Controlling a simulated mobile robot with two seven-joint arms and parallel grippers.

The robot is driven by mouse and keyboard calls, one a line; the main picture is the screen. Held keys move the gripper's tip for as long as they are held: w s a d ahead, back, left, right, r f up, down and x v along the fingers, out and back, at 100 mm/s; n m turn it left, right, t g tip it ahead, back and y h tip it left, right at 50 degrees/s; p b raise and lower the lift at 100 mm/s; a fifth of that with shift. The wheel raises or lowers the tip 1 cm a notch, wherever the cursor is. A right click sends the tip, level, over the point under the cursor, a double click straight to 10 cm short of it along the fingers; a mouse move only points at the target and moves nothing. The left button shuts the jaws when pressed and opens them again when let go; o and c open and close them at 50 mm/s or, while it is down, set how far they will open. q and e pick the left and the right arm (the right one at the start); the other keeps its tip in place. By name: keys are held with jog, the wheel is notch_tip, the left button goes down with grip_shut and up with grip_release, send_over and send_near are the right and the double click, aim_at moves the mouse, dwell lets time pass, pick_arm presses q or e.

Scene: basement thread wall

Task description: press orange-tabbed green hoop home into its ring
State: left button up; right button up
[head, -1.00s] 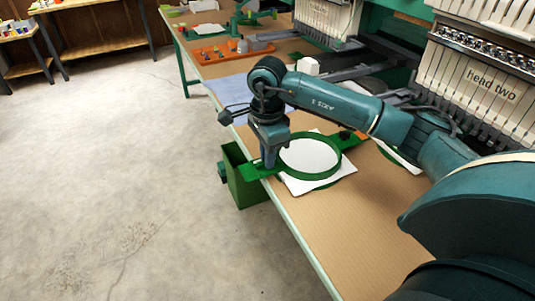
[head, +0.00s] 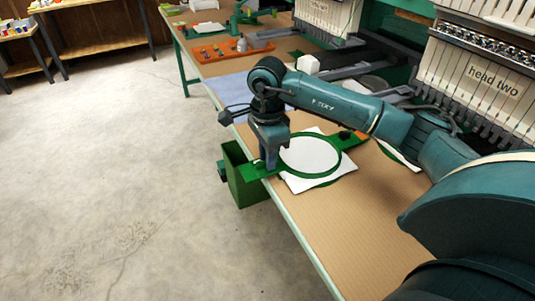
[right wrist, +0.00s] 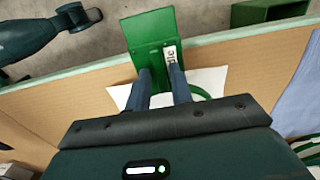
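My right gripper (head: 270,160) points down at the hoop's left side, over a green bracket. In the right wrist view its two fingers (right wrist: 160,74) stand a little apart, tips over a green plate (right wrist: 149,32) with a white label. Whether they pinch something is hidden.
A green bin (head: 246,187) hangs at the table's left edge. Embroidery heads, one labelled head two (head: 495,80), stand behind on the right. A blue cloth (head: 229,91) and an orange tray (head: 232,48) lie farther back. The brown tabletop (head: 360,235) in front is clear.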

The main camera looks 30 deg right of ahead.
jog(key=o, duration=0.3)
notch_tip(320, 180, up, 13)
jog(key=shift+p, duration=0.3)
dwell(0.3)
